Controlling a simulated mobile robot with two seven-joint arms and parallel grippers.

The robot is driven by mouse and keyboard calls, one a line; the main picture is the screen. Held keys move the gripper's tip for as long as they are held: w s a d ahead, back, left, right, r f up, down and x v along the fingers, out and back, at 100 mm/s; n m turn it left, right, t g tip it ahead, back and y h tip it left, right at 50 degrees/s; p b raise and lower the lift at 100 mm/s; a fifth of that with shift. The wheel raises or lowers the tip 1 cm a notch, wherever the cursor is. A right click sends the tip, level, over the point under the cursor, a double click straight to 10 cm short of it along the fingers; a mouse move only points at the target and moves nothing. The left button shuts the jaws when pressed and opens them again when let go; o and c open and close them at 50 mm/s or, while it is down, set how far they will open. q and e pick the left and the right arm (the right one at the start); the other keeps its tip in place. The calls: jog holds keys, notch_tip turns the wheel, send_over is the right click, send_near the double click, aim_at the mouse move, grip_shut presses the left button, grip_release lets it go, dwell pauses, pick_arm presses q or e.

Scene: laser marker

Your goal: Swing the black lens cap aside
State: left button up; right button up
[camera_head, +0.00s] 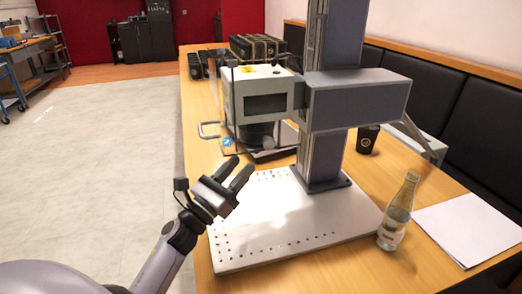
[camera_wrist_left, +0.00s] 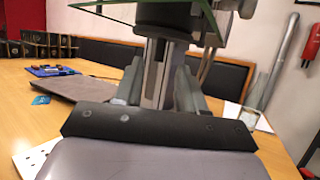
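The laser marker's boxy grey-white head (camera_head: 262,95) hangs from an arm on a grey column above a perforated base plate (camera_head: 285,245). A dark round part (camera_head: 258,136) sits under the head, apparently the lens with its black cap; I cannot separate the cap from the lens. A dark round part (camera_wrist_left: 165,12) also shows at the top of the left wrist view, partly cut off. My left gripper (camera_head: 244,166) is open and empty, below and in front of the head, over the plate's far left area. Its fingers (camera_wrist_left: 158,88) stand apart in the wrist view. My right gripper is out of view.
A black cup (camera_head: 367,139) stands behind the column (camera_head: 325,140). Black boxes (camera_head: 257,47) stand at the far end. The floor on the left is clear.

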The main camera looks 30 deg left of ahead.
pick_arm(q)
jog(key=shift+p+x, duration=0.6)
jog(key=shift+x, duration=2.2)
grip_shut()
